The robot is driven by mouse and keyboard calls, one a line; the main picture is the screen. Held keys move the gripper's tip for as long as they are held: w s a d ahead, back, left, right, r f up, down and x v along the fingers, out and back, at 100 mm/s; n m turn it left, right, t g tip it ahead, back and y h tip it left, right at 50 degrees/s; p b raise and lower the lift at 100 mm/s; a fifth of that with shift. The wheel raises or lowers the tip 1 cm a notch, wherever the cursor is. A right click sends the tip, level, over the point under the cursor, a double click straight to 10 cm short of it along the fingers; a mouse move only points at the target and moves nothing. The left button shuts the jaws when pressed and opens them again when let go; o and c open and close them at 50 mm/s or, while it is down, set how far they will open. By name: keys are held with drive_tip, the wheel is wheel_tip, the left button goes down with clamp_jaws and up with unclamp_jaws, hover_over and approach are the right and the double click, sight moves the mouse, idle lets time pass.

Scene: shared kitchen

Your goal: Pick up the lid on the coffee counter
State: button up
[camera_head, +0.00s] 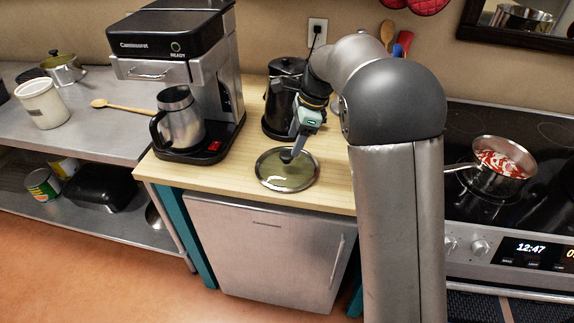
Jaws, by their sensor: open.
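The lid (288,178) is a round, see-through disc with a dark metal rim. It lies flat on the wooden coffee counter (235,180), right of the coffee maker. My gripper (288,157) points down over the lid's far part, close to its middle. It is open. The fingertips are small and dark here, and I cannot tell whether they touch the lid or its knob. My arm comes in from the right and hides part of the counter.
The coffee maker (195,70) with its steel carafe (180,118) stands left of the lid. A dark kettle (278,105) stands behind my gripper. A pan of red food (500,160) sits on the stove at right. The counter's front edge is just below the lid.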

sight(287, 154)
drive_tip(key=shift+a+p+x, duration=0.2)
drive_tip(key=shift+p+x, duration=0.3)
drive_tip(key=shift+x, duration=2.25)
drive_tip(key=shift+w+r, duration=0.15)
drive_tip(key=c, duration=1.2)
clamp_jaws()
drive_tip(key=shift+r, duration=0.1)
